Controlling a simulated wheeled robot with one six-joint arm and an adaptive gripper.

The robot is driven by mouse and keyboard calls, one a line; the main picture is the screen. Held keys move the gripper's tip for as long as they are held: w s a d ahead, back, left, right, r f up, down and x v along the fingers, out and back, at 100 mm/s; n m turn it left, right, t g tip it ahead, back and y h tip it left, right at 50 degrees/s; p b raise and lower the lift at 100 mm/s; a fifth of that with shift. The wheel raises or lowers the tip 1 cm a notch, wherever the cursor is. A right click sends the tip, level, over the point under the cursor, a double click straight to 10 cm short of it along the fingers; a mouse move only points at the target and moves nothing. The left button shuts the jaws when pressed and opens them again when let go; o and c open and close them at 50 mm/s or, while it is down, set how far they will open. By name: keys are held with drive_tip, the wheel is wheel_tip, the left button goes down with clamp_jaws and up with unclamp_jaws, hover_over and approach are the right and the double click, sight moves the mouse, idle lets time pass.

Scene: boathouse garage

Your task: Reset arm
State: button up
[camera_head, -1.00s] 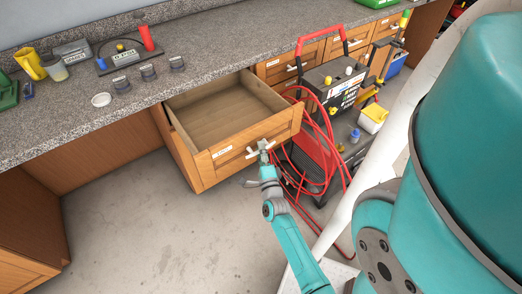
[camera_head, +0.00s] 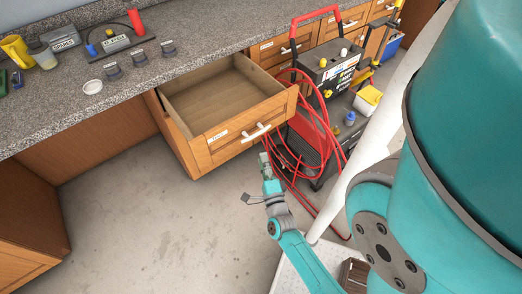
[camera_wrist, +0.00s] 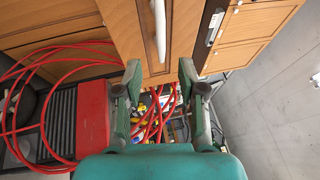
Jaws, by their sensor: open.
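My gripper (camera_head: 265,160) is open and empty, in front of and below the pulled-out drawer. In the wrist view its two fingers (camera_wrist: 160,76) stand apart with nothing between them. The wooden drawer (camera_head: 232,140) hangs open under the counter, and its inside looks empty. Its white handle (camera_head: 256,132) is clear of my gripper; in the wrist view the handle (camera_wrist: 160,30) lies ahead of the fingertips. My arm reaches up from the lower middle of the head view.
A black and red machine (camera_head: 325,75) with looped red hoses (camera_head: 318,130) stands close right of my gripper. The granite counter (camera_head: 125,85) holds several small items. Grey floor (camera_head: 160,220) is open to the left.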

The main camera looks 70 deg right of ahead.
drive_tip(key=shift+s+a, duration=0.3)
drive_tip(key=shift+a, duration=0.1)
idle(0.3)
drive_tip(key=s+a+r+n+t+y, duration=0.2)
drive_tip(key=a+n+y, duration=0.2)
drive_tip(key=a+n, duration=0.4)
drive_tip(key=s+a+r+n+t+y, duration=0.2)
drive_tip(key=a+n+y, duration=0.25)
drive_tip(key=a, duration=0.45)
drive_tip(key=s+a+r+n+g+y, duration=0.1)
drive_tip(key=s+a+r+n+y, duration=0.6)
drive_tip(key=n, duration=1)
drive_tip(key=s+a+r, duration=0.2)
drive_tip(key=a, duration=0.2)
drive_tip(key=shift+s+a+r+y, duration=0.25)
drive_tip(key=shift+s+a+y, duration=0.05)
drive_tip(key=shift+a+y, duration=0.1)
